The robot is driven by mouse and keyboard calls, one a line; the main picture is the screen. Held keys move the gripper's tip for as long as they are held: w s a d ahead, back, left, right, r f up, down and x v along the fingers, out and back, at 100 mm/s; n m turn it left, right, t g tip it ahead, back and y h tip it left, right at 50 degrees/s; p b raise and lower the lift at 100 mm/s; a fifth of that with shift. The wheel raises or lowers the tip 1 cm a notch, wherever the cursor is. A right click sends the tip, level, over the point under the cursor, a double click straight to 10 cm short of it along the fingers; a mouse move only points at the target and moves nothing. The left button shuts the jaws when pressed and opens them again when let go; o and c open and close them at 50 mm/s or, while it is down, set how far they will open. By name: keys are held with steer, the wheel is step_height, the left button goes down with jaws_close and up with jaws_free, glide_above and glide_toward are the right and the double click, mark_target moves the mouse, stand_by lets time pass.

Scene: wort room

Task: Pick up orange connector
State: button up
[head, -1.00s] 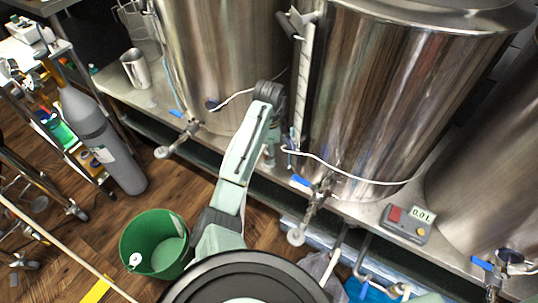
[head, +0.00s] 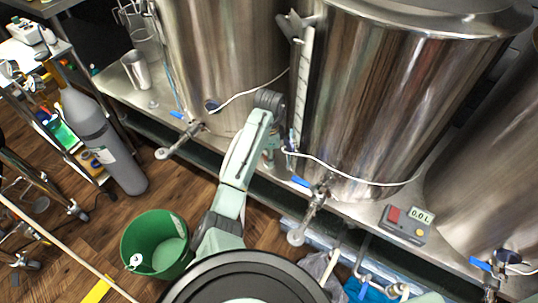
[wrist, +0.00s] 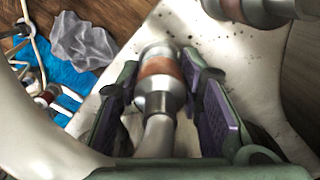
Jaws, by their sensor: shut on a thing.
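The orange connector (wrist: 160,68) shows in the wrist view as a silvery metal fitting with an orange-copper band. It lies between the two dark green fingers with purple-grey pads. My gripper (wrist: 165,80) is shut on it, and a narrower metal neck runs from it toward the palm. In the head view my arm bends down in front of the steel tanks; its upper links hide most of the gripper, and I cannot make out the connector there.
A second metal fitting (wrist: 255,10) is close at the top of the wrist view. Large steel tanks (head: 400,90) with valves stand behind the arm. A green bucket (head: 130,240) and a grey gas cylinder (head: 90,120) are at left. A meter (head: 405,222) sits on the ledge.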

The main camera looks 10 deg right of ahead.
steer(key=c, duration=0.3)
step_height(320, 180, up, 10)
steer(key=shift+r+p, duration=0.1)
steer(key=shift+p, duration=1.05)
jaws_close()
steer(key=shift+r, duration=2.2)
